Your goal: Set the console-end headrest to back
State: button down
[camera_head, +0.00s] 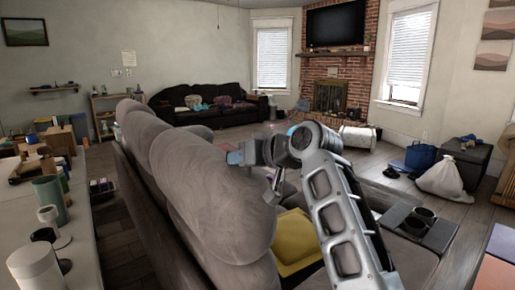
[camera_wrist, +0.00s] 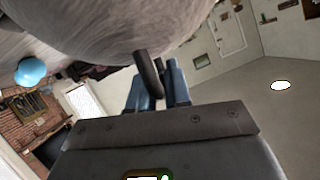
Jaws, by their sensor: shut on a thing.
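A grey sofa with several rounded headrests runs away from me in the head view. The large nearest headrest (camera_head: 207,185) is upright, with my gripper (camera_head: 240,157) at its right upper side. In the wrist view, a grey rounded headrest (camera_wrist: 150,25) fills the top. A dark rod-like handle (camera_wrist: 148,72) extends down from it between the blue fingers of my gripper (camera_wrist: 158,85), which is shut on it. The console (camera_head: 425,223), dark with cup holders, is at the right of the seat. My arm hides part of the seat.
A yellow cushion (camera_head: 292,240) lies on the seat below my arm. A cluttered counter (camera_head: 88,225) stands behind the sofa at left. A dark sofa (camera_head: 205,116), brick fireplace (camera_head: 330,72) and white bag (camera_head: 440,180) are farther away. Open floor lies beyond my arm.

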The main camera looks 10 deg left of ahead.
aim_at(253, 185)
jog(key=shift+s+a+f+n, duration=0.15)
jog(key=shift+s+a, duration=0.25)
jog(key=shift+s, duration=0.05)
jog(key=shift+s+a+f+n, duration=0.1)
jog(key=shift+s+a+n, duration=0.05)
jog(key=shift+s+a, duration=0.25)
jog(key=shift+s+f, duration=0.1)
jog(key=shift+s, duration=0.05)
jog(key=c, duration=1.2)
grip_release()
jog(key=shift+o, duration=0.2)
jog(key=shift+s+d+r, duration=0.2)
jog(key=shift+d+r, duration=0.1)
jog(key=shift+d, duration=0.15)
jog(key=v, duration=0.6)
jog(key=shift+s+d, duration=0.15)
jog(key=shift+s, duration=0.2)
